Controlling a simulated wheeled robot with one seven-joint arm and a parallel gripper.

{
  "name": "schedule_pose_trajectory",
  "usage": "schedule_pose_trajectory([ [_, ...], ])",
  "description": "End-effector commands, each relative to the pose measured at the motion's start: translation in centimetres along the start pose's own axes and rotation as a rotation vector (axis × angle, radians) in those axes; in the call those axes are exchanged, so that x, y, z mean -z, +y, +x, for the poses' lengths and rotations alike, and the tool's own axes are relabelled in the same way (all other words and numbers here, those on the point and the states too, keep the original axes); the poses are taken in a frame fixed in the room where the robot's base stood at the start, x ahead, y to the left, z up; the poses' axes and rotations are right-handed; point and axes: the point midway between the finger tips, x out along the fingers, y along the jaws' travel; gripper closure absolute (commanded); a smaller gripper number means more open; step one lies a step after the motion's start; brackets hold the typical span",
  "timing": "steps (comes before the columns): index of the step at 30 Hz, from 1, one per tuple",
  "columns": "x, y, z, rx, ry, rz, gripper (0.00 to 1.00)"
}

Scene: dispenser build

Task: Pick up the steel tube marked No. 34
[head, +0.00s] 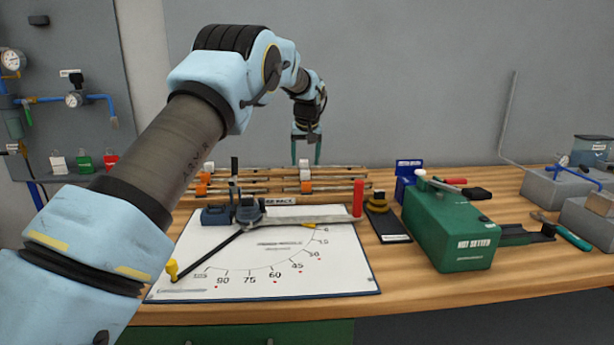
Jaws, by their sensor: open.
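Several long steel tubes (275,180) lie side by side across a rack at the back of the bench. Orange and white pieces sit along them. No marking No. 34 is readable at this size, so I cannot tell which tube bears it. My gripper (306,161) is above and behind the rack, with its two fingers pointing down and apart. It is open and nothing shows between the fingers.
A white board with an angle scale (300,277) lies in front of the rack, with a bending tool (250,212) on it. A green box (450,226) stands to the right. A red upright cylinder (358,198) stands at the rack's right end. A thin bent rod (508,112) rises at the right.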

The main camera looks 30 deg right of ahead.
Motion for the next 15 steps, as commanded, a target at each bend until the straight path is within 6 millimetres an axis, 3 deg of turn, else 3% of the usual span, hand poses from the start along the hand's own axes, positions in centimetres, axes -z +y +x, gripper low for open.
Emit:
schedule_pose_trajectory([
  [9, 0.3, 0.1, 3.9, 0.001, -0.002, -0.001, 0.28],
  [15, 0.2, 0.2, 4.4, 0.0, -0.001, 0.0, 0.28],
])
